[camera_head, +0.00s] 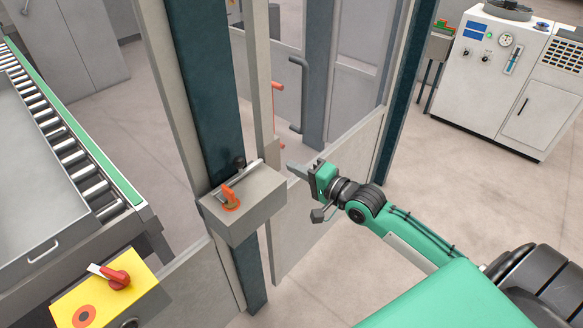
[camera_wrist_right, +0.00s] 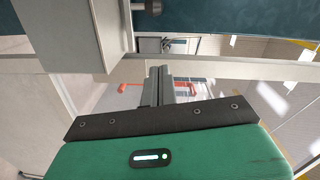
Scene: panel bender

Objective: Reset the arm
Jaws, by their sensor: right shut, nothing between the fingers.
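My right arm (camera_head: 420,240), green with black joints, reaches in from the lower right in the head view. My right gripper (camera_head: 291,167) is shut and empty. Its fingers point left, near the grey lock box (camera_head: 245,205) with an orange handle (camera_head: 231,198) on the dark post; in the head view a small gap shows between fingertips and box. In the right wrist view the closed fingers (camera_wrist_right: 158,85) point ahead, with the grey box (camera_wrist_right: 93,35) at the upper left. My left gripper is not in view.
A roller conveyor (camera_head: 75,160) with a grey tray stands at the left. A yellow box with a red rotary switch (camera_head: 116,277) is at the lower left. Fence panels and posts (camera_head: 405,85) stand ahead. A white cabinet (camera_head: 510,80) is at the back right, with open floor before it.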

